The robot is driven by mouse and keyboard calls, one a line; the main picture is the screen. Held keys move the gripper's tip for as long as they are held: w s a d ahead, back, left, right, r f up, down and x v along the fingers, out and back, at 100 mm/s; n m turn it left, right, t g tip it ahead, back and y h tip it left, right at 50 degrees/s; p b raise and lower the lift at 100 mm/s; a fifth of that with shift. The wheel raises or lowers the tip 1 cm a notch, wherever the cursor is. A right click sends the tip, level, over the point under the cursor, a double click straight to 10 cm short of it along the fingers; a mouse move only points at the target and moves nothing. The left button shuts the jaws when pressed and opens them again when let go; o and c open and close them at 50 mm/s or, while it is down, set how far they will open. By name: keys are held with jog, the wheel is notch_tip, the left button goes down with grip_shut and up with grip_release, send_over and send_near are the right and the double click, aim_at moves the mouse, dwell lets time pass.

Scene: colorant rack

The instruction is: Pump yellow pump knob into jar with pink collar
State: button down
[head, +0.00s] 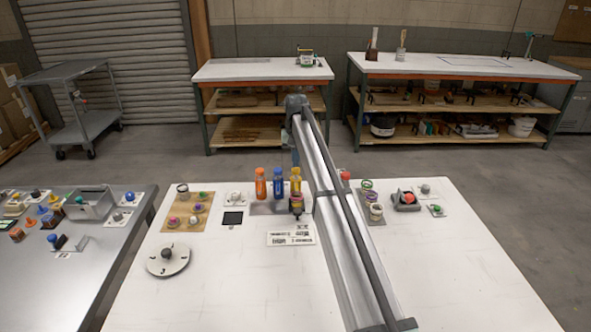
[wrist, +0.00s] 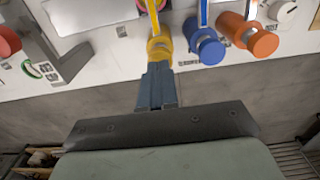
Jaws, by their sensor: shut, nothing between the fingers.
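The yellow pump knob (wrist: 159,46) is in the wrist view, left of a blue one (wrist: 207,46) and an orange one (wrist: 256,40). My gripper (wrist: 158,70) is shut and empty, its tips right at the yellow knob; I cannot tell whether they touch. In the head view the yellow dispenser (head: 295,184) stands at the right end of the row. A small dark jar (head: 296,205) with a reddish and yellow band stands in front of it; I cannot tell if that band is the pink collar.
The blue (head: 278,187) and orange (head: 261,186) dispensers stand close beside the yellow one. A tan board (head: 184,230) with several small knobbed pieces lies to the left. A round dial (head: 168,266) lies at front left. The table front is mostly clear.

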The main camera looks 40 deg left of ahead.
jog(key=shift+f, duration=0.35)
jog(key=shift+f, duration=0.85)
dwell(0.4)
jog(key=shift+r, duration=1.2)
jog(key=shift+f, duration=0.55)
jog(key=shift+f, duration=0.85)
jog(key=shift+r, duration=1.4)
